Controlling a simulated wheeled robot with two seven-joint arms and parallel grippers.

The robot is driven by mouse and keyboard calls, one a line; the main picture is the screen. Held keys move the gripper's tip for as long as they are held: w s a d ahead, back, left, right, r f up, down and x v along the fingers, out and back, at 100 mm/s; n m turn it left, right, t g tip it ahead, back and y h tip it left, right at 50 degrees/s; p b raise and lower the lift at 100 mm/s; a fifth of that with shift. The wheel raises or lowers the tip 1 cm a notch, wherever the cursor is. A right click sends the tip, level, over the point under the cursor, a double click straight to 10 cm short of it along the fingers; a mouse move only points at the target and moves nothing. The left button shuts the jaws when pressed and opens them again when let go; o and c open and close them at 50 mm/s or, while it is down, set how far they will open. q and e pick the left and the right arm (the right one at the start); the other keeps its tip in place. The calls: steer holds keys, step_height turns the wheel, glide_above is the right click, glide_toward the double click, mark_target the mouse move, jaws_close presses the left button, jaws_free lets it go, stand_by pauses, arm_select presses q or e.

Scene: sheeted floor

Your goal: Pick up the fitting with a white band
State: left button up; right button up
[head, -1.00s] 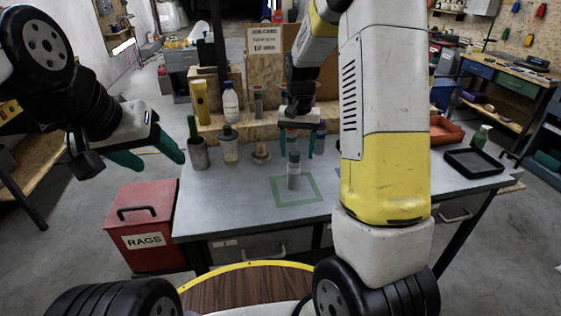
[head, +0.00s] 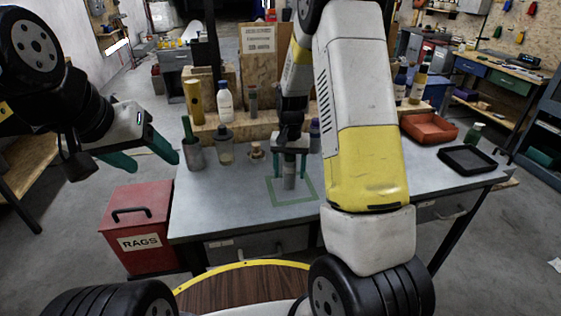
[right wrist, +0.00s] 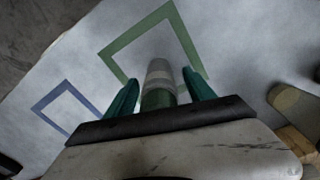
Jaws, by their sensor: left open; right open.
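The fitting with a white band (right wrist: 158,72) is a grey and green cylinder. In the right wrist view it stands between the two green fingers of my right gripper (right wrist: 160,93), with a gap on each side. In the head view, my right gripper (head: 290,168) points down around the fitting (head: 289,183). Only its lower part shows clearly there; the gripper covers the top. My right gripper is open. My left gripper (head: 146,160) is open and empty, in the air left of the table.
A green square outline (head: 307,198) marks the grey table (head: 230,205) around the fitting. A dark cup (head: 195,157), a jar (head: 225,150) and a small brown part (head: 256,152) stand to the left. A black tray (head: 467,158) and a red bin (head: 432,127) are at right.

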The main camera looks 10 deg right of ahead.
jaws_close()
steer(key=shift+r, duration=0.15)
